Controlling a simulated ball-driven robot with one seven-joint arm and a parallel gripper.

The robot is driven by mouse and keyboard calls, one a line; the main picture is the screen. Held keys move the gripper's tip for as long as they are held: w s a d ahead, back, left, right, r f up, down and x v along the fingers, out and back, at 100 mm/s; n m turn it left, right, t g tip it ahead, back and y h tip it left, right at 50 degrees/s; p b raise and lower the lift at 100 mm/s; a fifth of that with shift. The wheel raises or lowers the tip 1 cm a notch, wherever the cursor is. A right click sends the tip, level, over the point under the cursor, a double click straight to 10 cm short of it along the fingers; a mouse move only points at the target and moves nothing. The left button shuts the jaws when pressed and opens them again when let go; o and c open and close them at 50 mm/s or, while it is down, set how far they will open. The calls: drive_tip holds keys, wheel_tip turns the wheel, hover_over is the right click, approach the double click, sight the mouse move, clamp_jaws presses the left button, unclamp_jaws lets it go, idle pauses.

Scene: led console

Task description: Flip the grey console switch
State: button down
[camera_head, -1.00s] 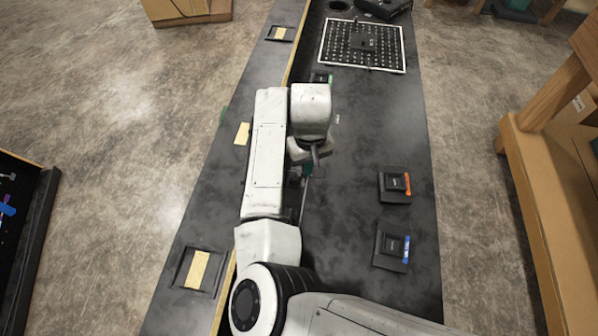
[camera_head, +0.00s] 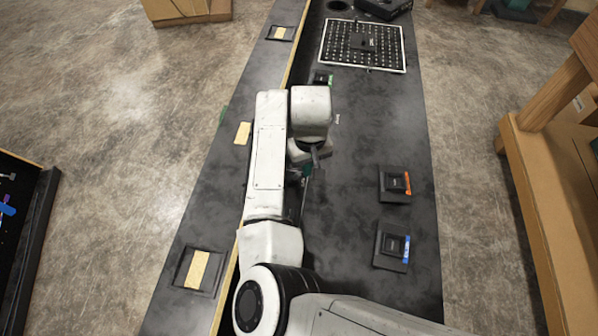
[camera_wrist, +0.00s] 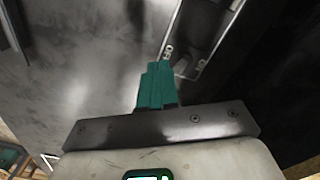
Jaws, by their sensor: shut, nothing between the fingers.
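In the wrist view, a small metal toggle lever (camera_wrist: 168,52) stands just beyond my gripper's tip, at the end of a grey, light-edged panel (camera_wrist: 205,35). This looks like the console switch, though the lever's base is partly hidden. My gripper (camera_wrist: 155,72) has teal fingers shut together with nothing between them. The tips are very close to the lever; I cannot tell whether they touch. In the head view, my gripper (camera_head: 307,170) points down at the dark console (camera_head: 345,215), beside its raised left part. My arm hides the switch there.
Two black switch boxes, one with an orange strip (camera_head: 395,184) and one with a blue strip (camera_head: 392,246), sit to the right. A white-edged dotted board (camera_head: 335,45) lies at the far end. A green-marked box (camera_head: 322,79) is beyond my wrist.

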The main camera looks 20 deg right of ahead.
sight(299, 174)
drive_tip(key=shift+f, duration=0.25)
drive_tip(key=shift+f, duration=0.35)
drive_tip(key=shift+f, duration=0.55)
drive_tip(key=shift+w+a+b, duration=0.35)
drive_tip(key=shift+a, duration=0.15)
drive_tip(key=shift+w+a, duration=0.25)
drive_tip(key=shift+a, duration=0.2)
wheel_tip(299, 174, up, 7)
drive_tip(key=p, duration=0.7)
drive_tip(key=shift+s+d+p, duration=0.25)
drive_tip(key=shift+d+p, duration=0.15)
